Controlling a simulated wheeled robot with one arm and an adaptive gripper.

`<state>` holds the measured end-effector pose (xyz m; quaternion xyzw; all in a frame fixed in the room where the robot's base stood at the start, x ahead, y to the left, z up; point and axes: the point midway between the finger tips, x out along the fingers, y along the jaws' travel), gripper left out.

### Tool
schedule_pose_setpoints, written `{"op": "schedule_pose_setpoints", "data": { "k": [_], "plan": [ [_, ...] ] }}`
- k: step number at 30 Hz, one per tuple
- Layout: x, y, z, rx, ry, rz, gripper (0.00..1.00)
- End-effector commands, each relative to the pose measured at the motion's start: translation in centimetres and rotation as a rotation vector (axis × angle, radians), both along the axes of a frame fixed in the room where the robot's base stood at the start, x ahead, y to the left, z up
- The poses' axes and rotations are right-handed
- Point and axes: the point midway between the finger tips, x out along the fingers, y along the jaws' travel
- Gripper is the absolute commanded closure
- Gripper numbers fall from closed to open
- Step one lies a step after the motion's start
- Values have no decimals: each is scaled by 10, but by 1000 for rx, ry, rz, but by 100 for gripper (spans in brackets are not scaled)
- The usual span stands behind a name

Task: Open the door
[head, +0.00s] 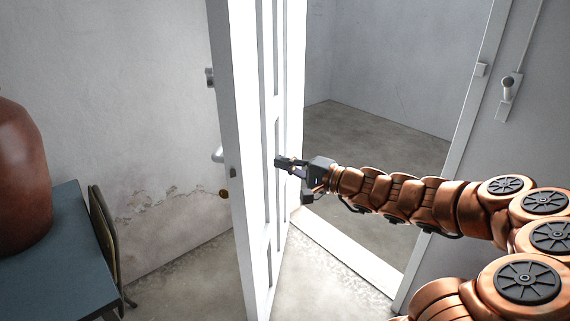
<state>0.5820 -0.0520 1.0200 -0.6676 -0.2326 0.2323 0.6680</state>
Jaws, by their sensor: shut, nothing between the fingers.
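The white panelled door (255,160) stands open, swung into the near room with its edge towards me. Its handle (217,155) sticks out on the left face, and a small grey fitting (209,77) sits above it. My gripper (284,175) is at the door's right face, on the side away from that handle. It is shut and empty, with its tips at or very near the panel; I cannot tell whether they touch. The doorway frame (455,140) stands to the right, and bare grey floor shows through the opening.
A blue-topped table (62,238) with a large brown demijohn (20,180) stands at the left. A folded chair (105,243) leans beside it near the peeling wall (150,120). A grey wall fitting (507,95) is right of the frame. The room beyond looks empty.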

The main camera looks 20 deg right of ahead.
Motion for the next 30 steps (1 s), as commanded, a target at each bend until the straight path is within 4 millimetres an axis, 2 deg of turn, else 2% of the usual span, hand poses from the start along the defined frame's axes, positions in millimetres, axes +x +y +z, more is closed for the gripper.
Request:
{"op": "schedule_pose_setpoints", "data": {
  "k": [17,22,27,30],
  "plan": [
    [0,-1,0,0,0,-1,100],
    [-4,-12,-1,-1,0,-2,100],
    [-14,-34,-1,-3,-1,5,100],
    [-26,-34,-1,1,-1,8,100]
  ]
}}
